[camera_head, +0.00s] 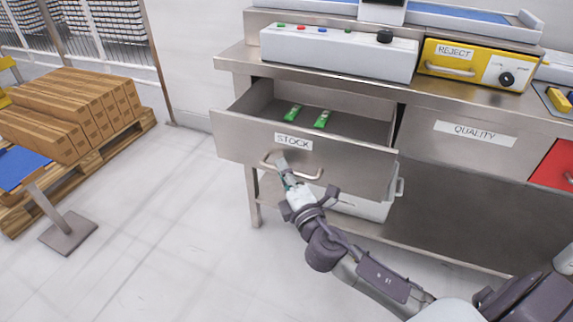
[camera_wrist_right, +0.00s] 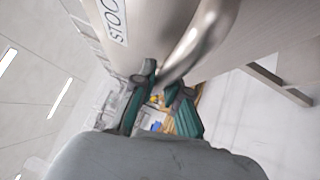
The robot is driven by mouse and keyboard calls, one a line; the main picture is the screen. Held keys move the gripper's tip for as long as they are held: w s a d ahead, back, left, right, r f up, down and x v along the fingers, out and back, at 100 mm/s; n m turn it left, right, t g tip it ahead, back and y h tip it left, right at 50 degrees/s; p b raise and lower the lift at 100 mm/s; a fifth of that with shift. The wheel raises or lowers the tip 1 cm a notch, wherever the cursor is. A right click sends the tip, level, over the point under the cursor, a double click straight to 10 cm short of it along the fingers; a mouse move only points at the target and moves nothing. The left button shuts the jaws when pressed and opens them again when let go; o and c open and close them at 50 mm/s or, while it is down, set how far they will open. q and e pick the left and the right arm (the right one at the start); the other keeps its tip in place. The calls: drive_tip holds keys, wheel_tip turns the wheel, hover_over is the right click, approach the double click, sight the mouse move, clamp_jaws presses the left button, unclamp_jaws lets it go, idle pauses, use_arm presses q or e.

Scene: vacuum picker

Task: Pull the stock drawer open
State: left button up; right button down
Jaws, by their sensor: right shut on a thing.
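The stock drawer (camera_head: 230,143) is a grey metal drawer with a "STOCK" label, pulled out from the bench. Two green packets (camera_head: 293,112) lie inside it. My right gripper (camera_head: 282,168) is at the left part of the drawer's bar handle (camera_head: 308,176), shut on it. In the right wrist view, the gripper's fingers (camera_wrist_right: 160,88) are at the curved end of the handle (camera_wrist_right: 198,42), below the drawer front (camera_wrist_right: 155,22). The exact contact between the fingers is partly hidden. My left gripper is not in view.
The steel bench carries a white control box (camera_head: 338,54) and a yellow reject box (camera_head: 475,63). A white bin (camera_head: 360,206) stands on the shelf under the drawer. A pallet of boxes (camera_head: 75,115) is at left. The floor before the drawer is clear.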

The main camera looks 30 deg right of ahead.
drive_tip(key=c, duration=1.2)
unclamp_jaws()
drive_tip(key=s, duration=0.4)
drive_tip(key=s+f, duration=0.1)
drive_tip(key=s, duration=0.7)
drive_tip(key=shift+a+f, duration=0.4)
drive_tip(key=shift+w, duration=0.1)
